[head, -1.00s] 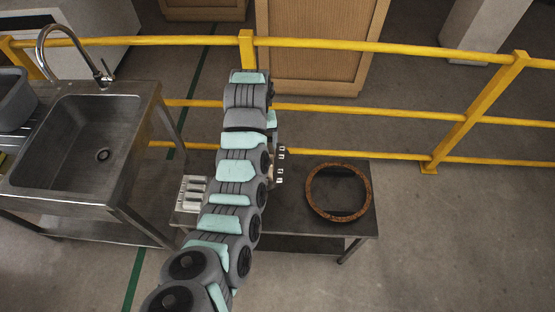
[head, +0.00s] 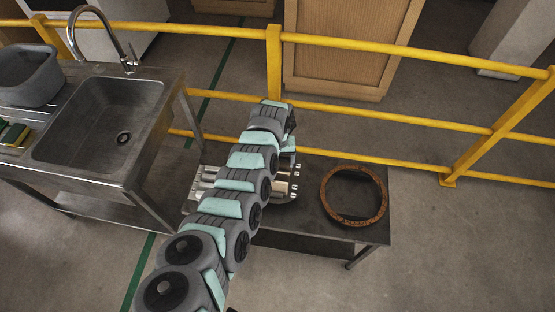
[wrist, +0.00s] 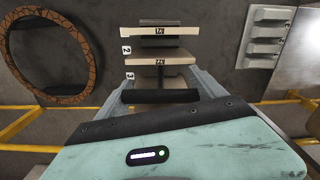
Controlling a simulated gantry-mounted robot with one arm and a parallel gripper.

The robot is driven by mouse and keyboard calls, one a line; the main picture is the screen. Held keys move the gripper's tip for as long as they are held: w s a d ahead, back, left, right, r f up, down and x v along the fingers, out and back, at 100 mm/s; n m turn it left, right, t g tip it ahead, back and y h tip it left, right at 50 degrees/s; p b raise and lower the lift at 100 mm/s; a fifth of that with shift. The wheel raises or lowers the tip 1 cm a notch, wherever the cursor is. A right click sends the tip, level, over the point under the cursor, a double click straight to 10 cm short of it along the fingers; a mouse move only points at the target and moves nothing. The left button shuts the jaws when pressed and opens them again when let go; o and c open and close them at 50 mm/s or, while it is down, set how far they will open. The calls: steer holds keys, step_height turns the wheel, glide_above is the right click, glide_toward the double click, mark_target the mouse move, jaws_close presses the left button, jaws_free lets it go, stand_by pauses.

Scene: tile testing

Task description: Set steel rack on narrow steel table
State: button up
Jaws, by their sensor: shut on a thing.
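The narrow steel table (head: 295,222) is the low dark table at middle right in the head view. My gripper (wrist: 158,88) is shut on the steel rack (wrist: 160,54), which holds pale tiles and has small white number tags. In the head view the rack (head: 282,186) shows over the table's left half, just right of my arm, with tags on its right side. My arm hides my gripper's fingers and part of the rack there. I cannot tell whether the rack touches the tabletop.
A brown ring (head: 379,204) lies on the table's right half. A pale slotted metal piece (head: 199,184) is at its left end, partly behind my arm. A sink bench (head: 100,176) stands left. A yellow railing (head: 400,155) runs behind.

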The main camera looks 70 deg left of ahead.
steer(key=shift+a, duration=0.1)
steer(key=shift+f+b, duration=0.75)
steer(key=shift+f, duration=1.1)
steer(key=o, duration=2)
steer(key=shift+o, duration=0.2)
step_height(320, 180, up, 12)
steer(key=shift+r+p, duration=0.1)
steer(key=shift+p, duration=1.05)
